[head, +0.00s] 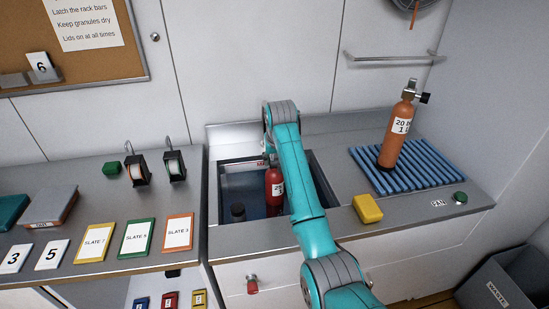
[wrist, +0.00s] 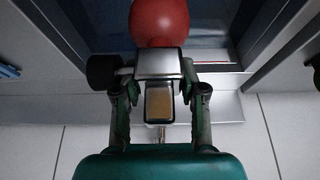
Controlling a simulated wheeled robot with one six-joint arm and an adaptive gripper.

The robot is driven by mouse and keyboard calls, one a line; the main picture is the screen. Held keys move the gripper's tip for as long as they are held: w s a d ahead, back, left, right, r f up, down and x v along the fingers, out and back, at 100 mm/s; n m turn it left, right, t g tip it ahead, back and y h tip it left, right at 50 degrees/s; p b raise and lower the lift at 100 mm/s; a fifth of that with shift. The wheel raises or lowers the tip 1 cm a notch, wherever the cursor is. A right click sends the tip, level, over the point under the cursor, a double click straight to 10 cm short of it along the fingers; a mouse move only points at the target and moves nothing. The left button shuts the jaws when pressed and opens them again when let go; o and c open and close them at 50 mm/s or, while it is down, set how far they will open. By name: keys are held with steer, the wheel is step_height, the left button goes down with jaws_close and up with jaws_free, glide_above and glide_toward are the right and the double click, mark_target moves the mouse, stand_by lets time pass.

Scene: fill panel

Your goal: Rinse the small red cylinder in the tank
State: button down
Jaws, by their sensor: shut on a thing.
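The small red cylinder (head: 274,191) with a white label is upright inside the tank (head: 235,168), its lower end low in the dark blue interior. I cannot tell how deep it is in any water. My gripper (wrist: 160,92) is shut on the metal valve at its top. In the wrist view the red rounded shoulder (wrist: 160,20) shows beyond the valve, with a black knob (wrist: 102,72) at the left. In the head view my teal arm reaches over the tank's right side and hides part of it and most of the gripper.
A dark round object (head: 238,211) is in the tank's front left. An orange cylinder (head: 397,135) stands on a blue slatted rack (head: 420,164) at the right. A yellow block (head: 367,208) and green button (head: 460,197) are on the counter. Coloured slates (head: 137,238) lie at the left.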

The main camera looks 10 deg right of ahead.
steer(key=shift+d+r, duration=0.25)
steer(key=shift+d, duration=0.95)
stand_by(0.4)
steer(key=shift+a, duration=1.25)
stand_by(4.7)
steer(key=shift+d, duration=0.15)
